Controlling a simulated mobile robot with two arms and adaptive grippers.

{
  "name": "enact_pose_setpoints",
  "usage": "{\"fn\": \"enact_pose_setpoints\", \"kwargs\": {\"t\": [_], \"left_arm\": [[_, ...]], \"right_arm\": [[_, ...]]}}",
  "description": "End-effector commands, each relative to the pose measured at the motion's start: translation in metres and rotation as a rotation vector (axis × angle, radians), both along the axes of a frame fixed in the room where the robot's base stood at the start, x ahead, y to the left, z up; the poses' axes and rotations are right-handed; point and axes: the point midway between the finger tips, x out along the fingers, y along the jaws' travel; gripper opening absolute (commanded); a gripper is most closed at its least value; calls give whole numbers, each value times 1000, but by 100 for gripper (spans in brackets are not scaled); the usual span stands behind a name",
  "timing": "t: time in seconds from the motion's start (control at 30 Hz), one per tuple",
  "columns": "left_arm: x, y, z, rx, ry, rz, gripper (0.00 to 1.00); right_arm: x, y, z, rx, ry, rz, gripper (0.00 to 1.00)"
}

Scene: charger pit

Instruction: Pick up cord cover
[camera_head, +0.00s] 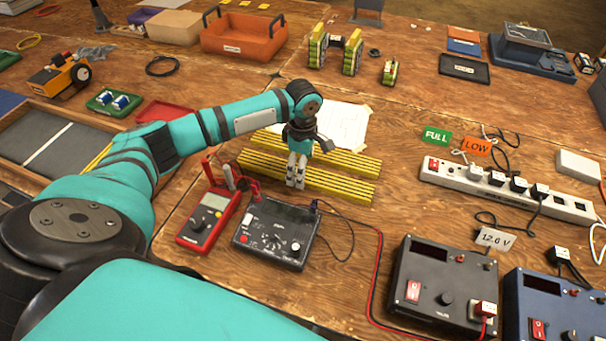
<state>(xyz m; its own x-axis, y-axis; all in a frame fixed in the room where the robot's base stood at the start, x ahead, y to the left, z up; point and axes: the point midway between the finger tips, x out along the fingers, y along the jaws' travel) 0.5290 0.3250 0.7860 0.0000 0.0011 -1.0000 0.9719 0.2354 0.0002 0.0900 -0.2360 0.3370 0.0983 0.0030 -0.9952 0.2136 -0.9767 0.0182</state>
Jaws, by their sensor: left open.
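Yellow and black striped strips, which look like the cord cover (345,187), lie flat on the wooden table near the middle of the head view. They run slightly downward from left to right. My left gripper (297,177) points down over the middle of the strips with its fingers open. The fingers hide a small part of the near strip. I cannot tell whether the fingertips touch it. My right gripper is not in view.
A red multimeter (208,222) and a black tester box (274,236) with cables stand close in front of the strips. A white paper (345,122) lies behind them. A power strip (508,187) lies to the right. Bare table separates it from the yellow strips.

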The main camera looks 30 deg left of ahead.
Motion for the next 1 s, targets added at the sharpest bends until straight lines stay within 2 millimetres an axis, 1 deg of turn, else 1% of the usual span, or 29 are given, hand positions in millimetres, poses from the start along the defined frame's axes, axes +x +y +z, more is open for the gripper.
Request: {"fn": "enact_pose_setpoints", "kwargs": {"t": [0.03, 0.13, 0.37, 0.4, 1.0], "left_arm": [[-1, -1, -8, 1, 2, -1, 85], [0, -1, -16, 0, 0, -1, 85], [-1, -1, -18, 0, 0, -2, 85], [-1, -1, -18, 0, 0, -2, 83], [-1, -1, -17, 0, 0, -2, 5]], "right_arm": [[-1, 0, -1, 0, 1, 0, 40], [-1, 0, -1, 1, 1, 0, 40], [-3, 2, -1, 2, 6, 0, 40], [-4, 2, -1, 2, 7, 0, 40], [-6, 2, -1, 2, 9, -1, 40]]}}
